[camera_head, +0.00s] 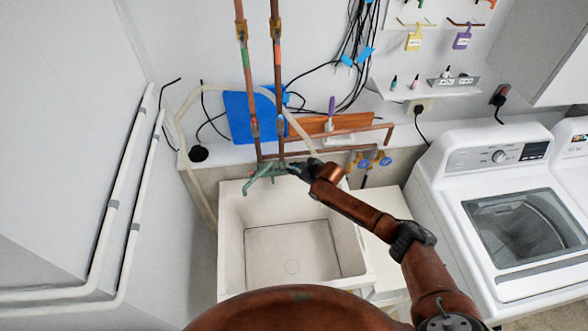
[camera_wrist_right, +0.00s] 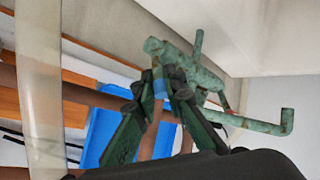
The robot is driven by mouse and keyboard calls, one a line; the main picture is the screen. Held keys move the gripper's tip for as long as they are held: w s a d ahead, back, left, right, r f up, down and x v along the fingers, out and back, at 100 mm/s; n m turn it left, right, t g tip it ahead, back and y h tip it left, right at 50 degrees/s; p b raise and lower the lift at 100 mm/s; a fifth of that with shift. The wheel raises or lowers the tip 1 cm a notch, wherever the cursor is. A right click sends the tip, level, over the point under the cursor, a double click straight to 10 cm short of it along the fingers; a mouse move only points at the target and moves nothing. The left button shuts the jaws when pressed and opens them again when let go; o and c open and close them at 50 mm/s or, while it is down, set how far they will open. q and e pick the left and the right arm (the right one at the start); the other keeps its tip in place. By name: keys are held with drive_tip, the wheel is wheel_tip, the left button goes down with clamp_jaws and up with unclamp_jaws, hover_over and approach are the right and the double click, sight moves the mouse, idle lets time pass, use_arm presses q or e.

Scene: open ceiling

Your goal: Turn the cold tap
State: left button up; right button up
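The weathered green tap (camera_head: 262,176) stands over the back edge of the white sink (camera_head: 229,250) in the head view. In the right wrist view the tap (camera_wrist_right: 205,77) shows its body, side arms and bent spout. My right gripper (camera_head: 300,169) reaches in from the right and is close beside the tap, partly hiding it. In the wrist view its two dark fingers (camera_wrist_right: 164,88) are apart, with a blue-banded copper piece visible between their tips. Contact is hard to tell. No separate cold mark on a handle is readable. My left gripper is not in view.
Copper pipes (camera_head: 278,75) rise behind the tap. A blue board (camera_head: 240,117) and a wooden board (camera_head: 345,123) lean at the wall. Two blue-handled valves (camera_head: 364,163) sit to the right. A white washer (camera_head: 480,160) stands at the right. The sink basin is empty.

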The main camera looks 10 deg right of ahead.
drive_tip(key=o, duration=0.4)
drive_tip(key=shift+w, duration=0.1)
drive_tip(key=shift+s+d+r, duration=0.15)
drive_tip(key=shift+s+r, duration=0.1)
drive_tip(key=shift+s, duration=0.15)
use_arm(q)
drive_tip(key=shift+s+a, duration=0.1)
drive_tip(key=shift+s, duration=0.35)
use_arm(e)
drive_tip(key=v, duration=1.1)
drive_tip(key=shift+r, duration=0.1)
